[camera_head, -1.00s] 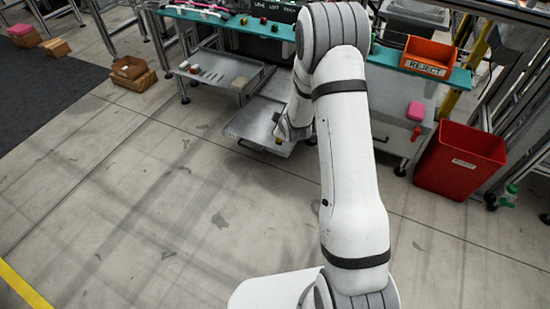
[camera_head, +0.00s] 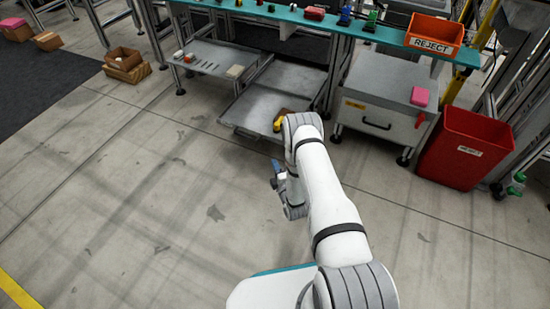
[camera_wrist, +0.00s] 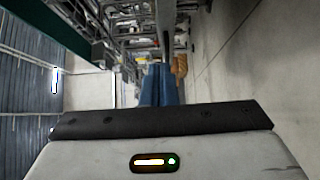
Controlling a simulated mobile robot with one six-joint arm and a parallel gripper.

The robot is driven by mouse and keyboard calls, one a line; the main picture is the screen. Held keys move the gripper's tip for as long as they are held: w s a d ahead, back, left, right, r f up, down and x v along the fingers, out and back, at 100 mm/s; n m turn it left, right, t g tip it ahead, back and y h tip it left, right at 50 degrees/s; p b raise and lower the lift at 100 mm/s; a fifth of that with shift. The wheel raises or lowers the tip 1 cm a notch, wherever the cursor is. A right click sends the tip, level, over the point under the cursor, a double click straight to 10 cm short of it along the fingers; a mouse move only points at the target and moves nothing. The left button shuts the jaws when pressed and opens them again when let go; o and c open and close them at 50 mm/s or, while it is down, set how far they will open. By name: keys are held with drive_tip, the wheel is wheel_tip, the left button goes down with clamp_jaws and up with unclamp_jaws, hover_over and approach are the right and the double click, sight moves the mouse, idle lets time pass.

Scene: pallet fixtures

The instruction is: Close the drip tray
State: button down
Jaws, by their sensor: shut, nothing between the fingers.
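The drip tray, as I take it, is the low, flat grey metal tray (camera_head: 258,107) under the teal bench in the head view. It sticks out toward me from under the bench, just above the floor. A small yellow and brown item (camera_head: 279,121) shows at its front right, partly behind my arm. My gripper (camera_head: 274,176) has blue fingers and is in front of the tray, apart from it, over bare floor. In the wrist view the blue fingers (camera_wrist: 158,86) are together with nothing between them. The tray cannot be made out clearly in the wrist view.
A grey shelf (camera_head: 215,57) with small parts juts out left of the tray. A grey cabinet on casters (camera_head: 385,95) stands to its right, with a red bin (camera_head: 463,150) beyond. An orange reject box (camera_head: 434,35) sits on the bench. Floor in front is free.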

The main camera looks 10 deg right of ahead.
drive_tip(key=b, duration=0.4)
approach(270, 137)
drive_tip(key=w+a, duration=0.3)
drive_tip(key=shift+w+d+b, duration=0.35)
drive_tip(key=shift+w+d, duration=0.15)
drive_tip(key=shift+w, duration=0.2)
drive_tip(key=shift+w+d+b, duration=0.35)
drive_tip(key=shift+w+d, duration=0.1)
drive_tip(key=shift+w, duration=0.25)
drive_tip(key=shift+w, duration=0.1)
